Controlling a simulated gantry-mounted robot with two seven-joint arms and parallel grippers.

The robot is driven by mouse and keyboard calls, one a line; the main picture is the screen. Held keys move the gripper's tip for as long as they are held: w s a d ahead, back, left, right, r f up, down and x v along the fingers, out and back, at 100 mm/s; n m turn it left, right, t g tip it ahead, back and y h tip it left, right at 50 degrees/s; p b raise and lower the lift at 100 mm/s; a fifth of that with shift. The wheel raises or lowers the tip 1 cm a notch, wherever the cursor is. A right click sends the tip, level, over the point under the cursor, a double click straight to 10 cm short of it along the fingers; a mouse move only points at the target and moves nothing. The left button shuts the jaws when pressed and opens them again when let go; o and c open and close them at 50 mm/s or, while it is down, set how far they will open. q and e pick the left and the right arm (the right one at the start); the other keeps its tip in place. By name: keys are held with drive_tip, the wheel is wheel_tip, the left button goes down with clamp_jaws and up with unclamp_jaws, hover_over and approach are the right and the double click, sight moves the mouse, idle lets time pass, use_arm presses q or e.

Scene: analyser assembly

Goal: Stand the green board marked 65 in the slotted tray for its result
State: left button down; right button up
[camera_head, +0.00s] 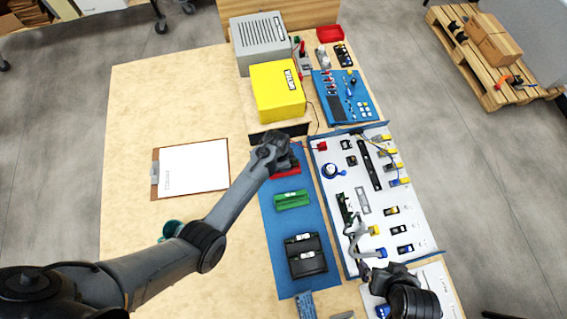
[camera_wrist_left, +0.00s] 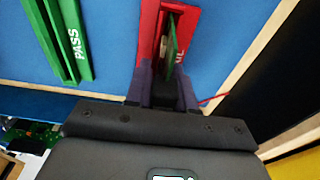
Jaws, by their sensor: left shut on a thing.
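The red slotted tray (camera_wrist_left: 150,22) is in the wrist view, with part of its white label showing. A thin green board (camera_wrist_left: 179,58) is edge-on at its slot; its number cannot be read, and I cannot tell whether it is seated. My left gripper (camera_wrist_left: 165,88) is shut on the board, its fingers at the tray's near end. In the head view my left gripper (camera_head: 283,162) covers most of the red tray (camera_head: 287,173) and hides the board. The green tray (camera_head: 292,200), marked PASS in the wrist view (camera_wrist_left: 68,40), lies beside it. My right gripper (camera_head: 378,268) is low at the right; its fingers are unclear.
Black holders (camera_head: 306,258) lie on the blue mat (camera_head: 275,225) nearer me. A yellow box (camera_head: 277,90) and a grey box (camera_head: 260,42) stand at the back. A white panel (camera_head: 375,205) with several parts is to the right.

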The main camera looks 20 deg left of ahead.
use_arm(q)
drive_tip(key=shift+f, duration=0.2)
drive_tip(key=c, duration=0.6)
unclamp_jaws()
drive_tip(key=shift+o, duration=0.2)
drive_tip(key=shift+r, duration=0.1)
drive_tip(key=shift+r+p, duration=3.45)
drive_tip(key=shift+p, duration=0.4)
drive_tip(key=shift+s+a+r, duration=0.2)
drive_tip(key=shift+r, duration=0.05)
drive_tip(key=s+a+r+n+t+p, duration=0.1)
drive_tip(key=s+a+r+n+p, duration=0.2)
drive_tip(key=s+r, duration=0.9)
drive_tip(key=s+a+r+n+t+y+p, duration=0.1)
drive_tip(key=s+a+r+n+p, duration=0.2)
drive_tip(key=s+r, duration=0.9)
wheel_tip(320, 180, up, 6)
drive_tip(key=n+p, duration=0.3)
drive_tip(key=shift+t+p, duration=0.35)
drive_tip(key=shift+t, duration=0.05)
